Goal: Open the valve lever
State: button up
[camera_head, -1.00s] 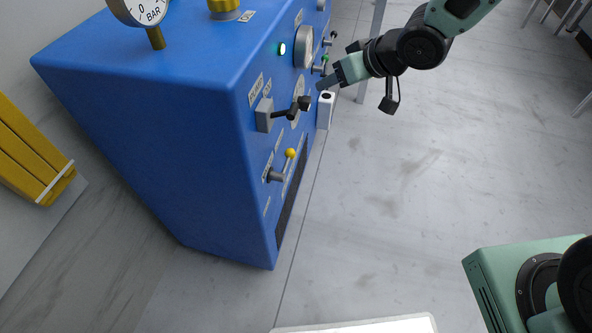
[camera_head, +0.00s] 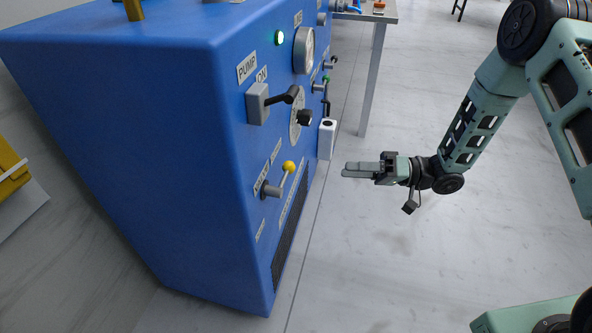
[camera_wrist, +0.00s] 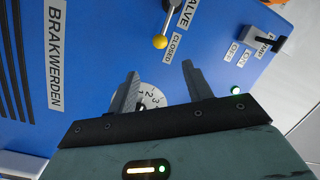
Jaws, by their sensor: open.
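The valve lever is a grey pivot with a rod and a yellow ball knob (camera_head: 289,167), low on the blue cabinet's front panel. In the wrist view its yellow knob (camera_wrist: 160,41) is above the fingertips, beside a label reading VALVE CLOSED (camera_wrist: 180,32). My gripper (camera_head: 346,170) is to the right of the lever in the head view, at about knob height and pointing left toward the panel. It is apart from the lever. In the wrist view the two fingers (camera_wrist: 160,74) are spread with nothing between them; a dial shows behind them.
The pump switch (camera_head: 258,104) with its black handle is above the valve lever. A gauge (camera_head: 304,50), a lit green lamp (camera_head: 279,38) and a white box (camera_head: 327,138) are on or by the panel. A table leg (camera_head: 371,85) stands behind.

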jog(key=w+a+b, duration=0.2)
jog(key=a, duration=1.1)
jog(key=shift+a, duration=0.3)
grip_shut()
